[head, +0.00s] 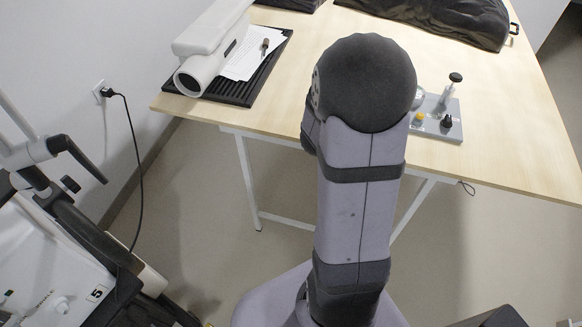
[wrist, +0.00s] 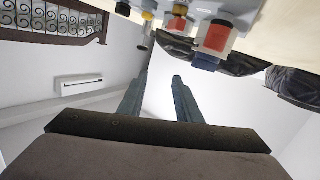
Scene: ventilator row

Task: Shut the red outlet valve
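A grey plate with small fittings (head: 455,132) stands on the table to the right of my arm in the head view. It carries a yellow knob (head: 420,117), a black knob (head: 447,121) and a taller black-topped stem; my arm hides its left part. In the wrist view, a red block (wrist: 216,37) with a dark blue end and a smaller red part (wrist: 178,22) appear at the top edge, partly cut off. I cannot tell which is the outlet valve or its position. My gripper (wrist: 163,68) is open and empty, its fingers apart and clear of the red parts; the head view does not show it.
The wooden table (head: 520,130) has bare room right of the plate. A white cylindrical device (head: 210,50) and papers lie on a black mat at left. Dark bags (head: 450,18) lie along the back. Equipment (head: 60,250) stands at the lower left.

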